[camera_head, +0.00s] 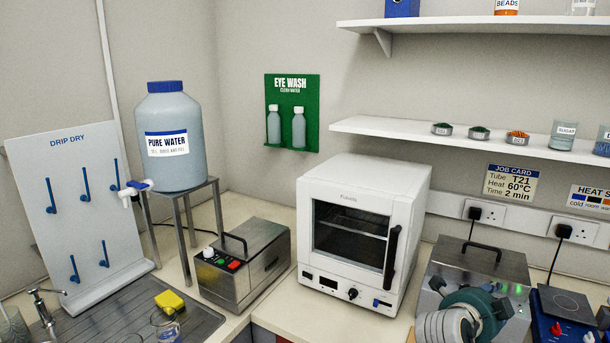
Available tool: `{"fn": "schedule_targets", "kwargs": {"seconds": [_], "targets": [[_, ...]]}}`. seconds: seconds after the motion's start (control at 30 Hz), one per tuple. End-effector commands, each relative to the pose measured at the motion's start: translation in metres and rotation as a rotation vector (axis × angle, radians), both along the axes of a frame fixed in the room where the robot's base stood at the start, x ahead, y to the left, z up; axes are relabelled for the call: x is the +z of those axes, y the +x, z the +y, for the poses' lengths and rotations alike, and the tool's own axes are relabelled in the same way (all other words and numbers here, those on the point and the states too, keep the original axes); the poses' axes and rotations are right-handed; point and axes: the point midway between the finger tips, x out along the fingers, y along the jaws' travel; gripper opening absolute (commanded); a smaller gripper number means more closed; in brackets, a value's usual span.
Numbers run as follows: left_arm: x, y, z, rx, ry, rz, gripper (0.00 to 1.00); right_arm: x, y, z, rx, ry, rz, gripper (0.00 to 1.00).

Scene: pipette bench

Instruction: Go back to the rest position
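Part of my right arm, with a grey-white cylinder and a teal rounded section, comes in at the bottom right edge. My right gripper (482,304) shows only in part, in front of the steel box with the black handle (478,262). Its fingers cannot be made out clearly, so I cannot tell if it is open or shut. I see nothing held in it. My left gripper is not in view.
A white oven (420,215) stands mid-bench, its door shut. Left are a steel unit (240,290), a water bottle (184,115) on a stand, and a sink drainer (118,325) with a yellow sponge (169,301). A hotplate (566,304) is at far right. Shelves (400,134) hang above.

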Motion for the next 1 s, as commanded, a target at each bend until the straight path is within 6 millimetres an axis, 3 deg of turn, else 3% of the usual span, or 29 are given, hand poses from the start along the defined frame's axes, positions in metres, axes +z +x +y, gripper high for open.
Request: {"fn": "schedule_targets", "kwargs": {"seconds": [0.27,0.47,0.57,0.73,1.0], "targets": [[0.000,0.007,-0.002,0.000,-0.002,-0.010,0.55,-0.047,-0.027,0.012,0.131,-0.062,0.222,0.33],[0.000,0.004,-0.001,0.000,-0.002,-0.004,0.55,-0.097,-0.062,0.031,0.321,-0.138,0.473,0.33],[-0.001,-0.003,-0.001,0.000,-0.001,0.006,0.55,-0.129,-0.090,0.047,0.471,-0.195,0.636,0.33],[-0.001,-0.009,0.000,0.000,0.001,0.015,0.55,-0.189,-0.164,0.096,0.884,-0.345,0.965,0.33],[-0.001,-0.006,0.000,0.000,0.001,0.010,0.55,-0.228,-0.254,0.157,1.406,-0.536,1.198,0.33]]}}
